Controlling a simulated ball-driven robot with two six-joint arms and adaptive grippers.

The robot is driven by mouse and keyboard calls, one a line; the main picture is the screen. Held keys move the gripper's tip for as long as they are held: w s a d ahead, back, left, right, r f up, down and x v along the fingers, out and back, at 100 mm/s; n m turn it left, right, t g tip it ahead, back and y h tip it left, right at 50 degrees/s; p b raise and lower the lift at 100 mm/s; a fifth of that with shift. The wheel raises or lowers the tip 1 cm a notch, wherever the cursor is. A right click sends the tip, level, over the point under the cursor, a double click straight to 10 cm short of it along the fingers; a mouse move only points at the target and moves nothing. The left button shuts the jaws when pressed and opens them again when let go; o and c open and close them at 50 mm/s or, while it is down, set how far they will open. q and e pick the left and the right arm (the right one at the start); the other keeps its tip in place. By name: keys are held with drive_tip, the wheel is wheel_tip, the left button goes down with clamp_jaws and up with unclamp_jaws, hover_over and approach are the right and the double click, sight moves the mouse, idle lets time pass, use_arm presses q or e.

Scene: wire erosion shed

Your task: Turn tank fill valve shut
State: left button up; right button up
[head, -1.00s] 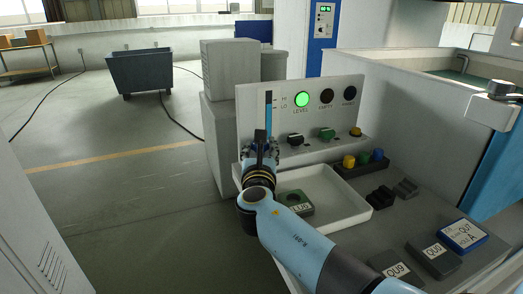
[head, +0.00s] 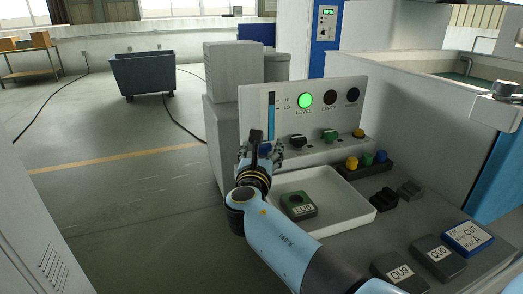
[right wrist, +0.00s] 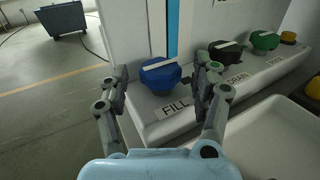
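The tank fill valve is a blue knob (right wrist: 160,78) above a FILL label (right wrist: 175,109) in the right wrist view. Its white bar lies nearly level, slightly tilted up to the right. In the head view my right gripper (head: 262,148) is at the left end of the white panel (head: 310,125) and mostly hides the knob. In the right wrist view my right gripper (right wrist: 162,88) is open, one finger on each side of the blue knob. I cannot tell whether they touch it. A blue level gauge (head: 271,115) stands above it. My left gripper is not in view.
A black DRAIN knob (right wrist: 224,52) and a green knob (right wrist: 265,40) sit to the right. The green LEVEL lamp (head: 304,99) is lit; the EMPTY lamp (head: 329,96) is dark. A white tray (head: 345,214) holding a green block (head: 298,205) lies below the panel.

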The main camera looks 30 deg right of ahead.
wheel_tip(320, 180, up, 10)
drive_tip(key=shift+r, duration=0.1)
idle(0.4)
idle(0.5)
